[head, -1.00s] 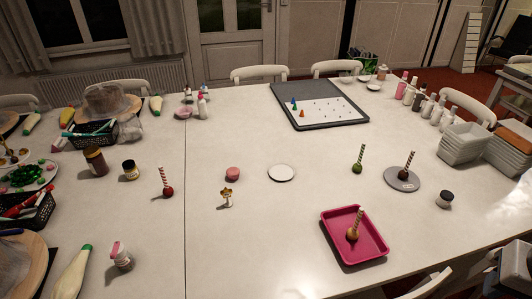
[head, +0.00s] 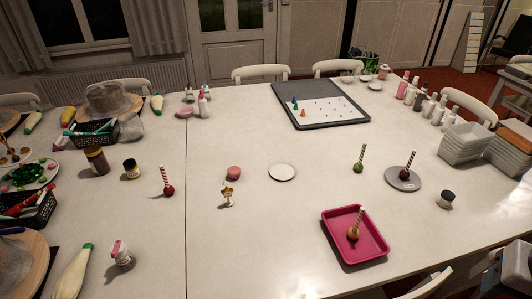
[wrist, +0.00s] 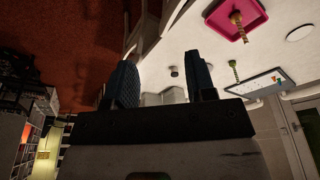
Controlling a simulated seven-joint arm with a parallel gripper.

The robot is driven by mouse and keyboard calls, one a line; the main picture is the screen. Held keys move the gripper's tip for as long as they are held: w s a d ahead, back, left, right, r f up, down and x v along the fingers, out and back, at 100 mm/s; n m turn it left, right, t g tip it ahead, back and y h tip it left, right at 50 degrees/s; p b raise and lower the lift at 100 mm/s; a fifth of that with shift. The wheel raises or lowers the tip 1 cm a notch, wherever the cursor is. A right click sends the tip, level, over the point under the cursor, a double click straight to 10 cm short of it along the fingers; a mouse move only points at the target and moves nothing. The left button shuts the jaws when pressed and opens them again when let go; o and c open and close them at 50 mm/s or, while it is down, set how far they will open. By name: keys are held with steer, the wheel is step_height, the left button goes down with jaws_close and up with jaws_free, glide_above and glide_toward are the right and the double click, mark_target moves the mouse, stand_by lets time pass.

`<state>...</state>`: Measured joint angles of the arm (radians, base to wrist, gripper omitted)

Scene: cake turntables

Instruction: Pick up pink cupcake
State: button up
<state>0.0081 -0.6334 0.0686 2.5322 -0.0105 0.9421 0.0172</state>
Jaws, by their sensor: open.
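The pink cupcake (head: 233,173) appears as a small, round pink item on the white table, left of a white plate (head: 282,172) in the head view. I cannot pick it out in the wrist view. My gripper (wrist: 162,80) shows in the wrist view with its two dark fingers apart and nothing between them. It is away from the cupcake, and the wrist view is tilted, with floor and the table's edge in sight.
A small gold-topped figure (head: 228,196) stands just in front of the cupcake. Candy-striped sticks on round bases stand nearby, such as the red one (head: 168,189). A pink tray (head: 330,240) holds another. Bare table lies between them.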

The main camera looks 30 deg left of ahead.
steer(key=o, duration=0.7)
steer(key=shift+c, duration=0.2)
steer(key=w+a+f+m+g+y, duration=0.2)
steer(key=w+a+y, duration=0.1)
steer(key=w+a, duration=0.65)
steer(key=w+a+f+m+g+y, duration=0.1)
steer(key=w+a+f+m+y, duration=0.15)
steer(key=w+a, duration=0.75)
steer(key=w+a+f+m+g+y, duration=0.25)
steer(key=w+a, duration=0.35)
steer(key=a, duration=0.8)
steer(key=w+a+f+m+y, duration=0.25)
steer(key=a+f, duration=0.25)
steer(key=a, duration=0.4)
steer(key=w+a+f+m+y, duration=0.1)
steer(key=w+a+f, duration=0.2)
steer(key=a+f, duration=0.45)
steer(key=m+y, duration=0.2)
steer(key=m, duration=0.2)
glide_toward(234, 173)
steer(key=shift+w+a+f, duration=0.3)
steer(key=shift+w+a, duration=0.25)
steer(key=shift+a, duration=0.35)
steer(key=shift+a+f+m, duration=0.25)
steer(key=shift+a+f, duration=0.05)
steer(key=shift+a, duration=0.05)
